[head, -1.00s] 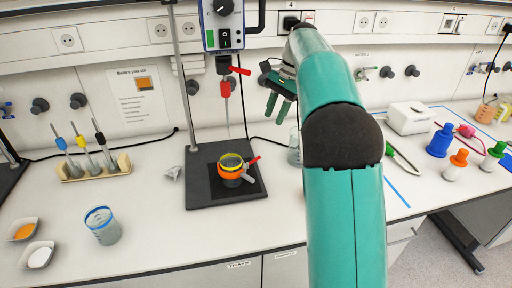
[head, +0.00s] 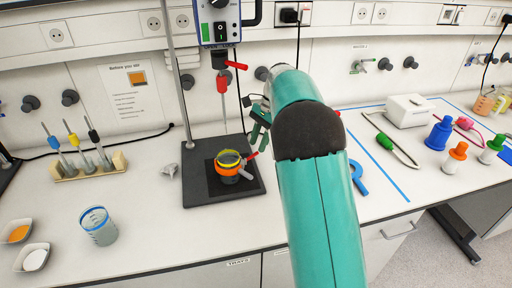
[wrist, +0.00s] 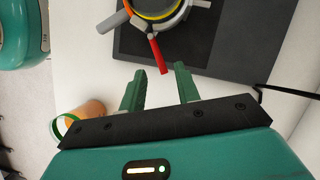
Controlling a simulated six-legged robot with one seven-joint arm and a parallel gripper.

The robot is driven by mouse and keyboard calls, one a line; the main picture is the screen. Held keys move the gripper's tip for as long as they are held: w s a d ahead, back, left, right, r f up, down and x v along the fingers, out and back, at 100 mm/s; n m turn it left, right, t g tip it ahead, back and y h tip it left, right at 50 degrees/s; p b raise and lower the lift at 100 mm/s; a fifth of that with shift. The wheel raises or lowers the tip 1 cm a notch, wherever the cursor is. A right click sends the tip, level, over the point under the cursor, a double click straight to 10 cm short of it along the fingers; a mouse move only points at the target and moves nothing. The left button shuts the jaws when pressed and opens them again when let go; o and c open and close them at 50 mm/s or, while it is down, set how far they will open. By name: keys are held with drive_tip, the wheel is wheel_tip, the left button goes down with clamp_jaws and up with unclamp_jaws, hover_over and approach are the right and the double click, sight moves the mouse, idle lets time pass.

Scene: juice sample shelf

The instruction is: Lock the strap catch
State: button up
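The orange strap (head: 229,170) goes around a small vessel with a yellow rim on the black stand base. Its red catch lever (head: 252,155) points out toward the right. In the wrist view the red lever (wrist: 158,55) sticks out from the strap toward my gripper, beside a grey part (wrist: 113,20). My gripper (head: 257,132) is just above and right of the lever in the head view. In the wrist view its two green fingers (wrist: 160,72) are apart and empty, with the lever's tip just ahead of the gap. Contact with the lever cannot be made out.
The stand base (head: 200,190) carries a vertical rod, with a red-handled stirrer (head: 222,86) hanging above the vessel. A blue-rimmed beaker (head: 98,226) stands left. An orange-brown cup with a green rim (wrist: 80,120) is beside my gripper.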

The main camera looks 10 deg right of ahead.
sight(252, 157)
drive_tip(key=shift+x, duration=1.35)
clamp_jaws()
